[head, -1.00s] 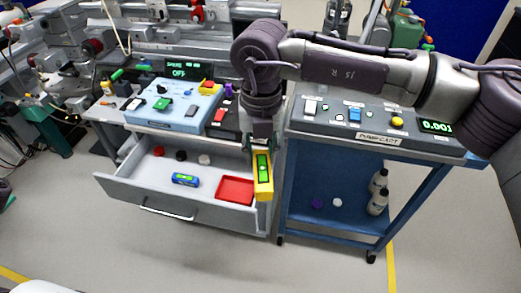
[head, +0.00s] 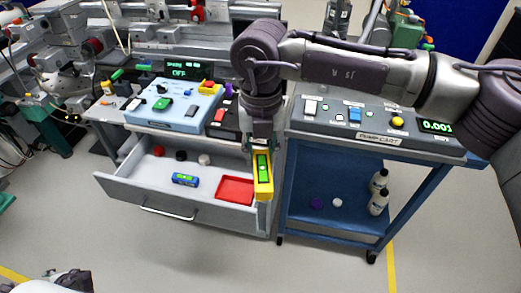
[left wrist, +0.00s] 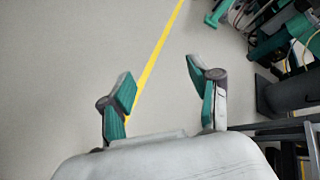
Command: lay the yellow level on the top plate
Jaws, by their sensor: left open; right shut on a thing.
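My right gripper (head: 261,145) is shut on the yellow level (head: 269,189), which has green vials. The level hangs upright below the fingers, at the right end of the open drawer. Whether it touches the drawer I cannot tell. My left gripper (left wrist: 160,80) is open and empty in the left wrist view, above bare floor. I cannot make out for sure which surface is the top plate.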

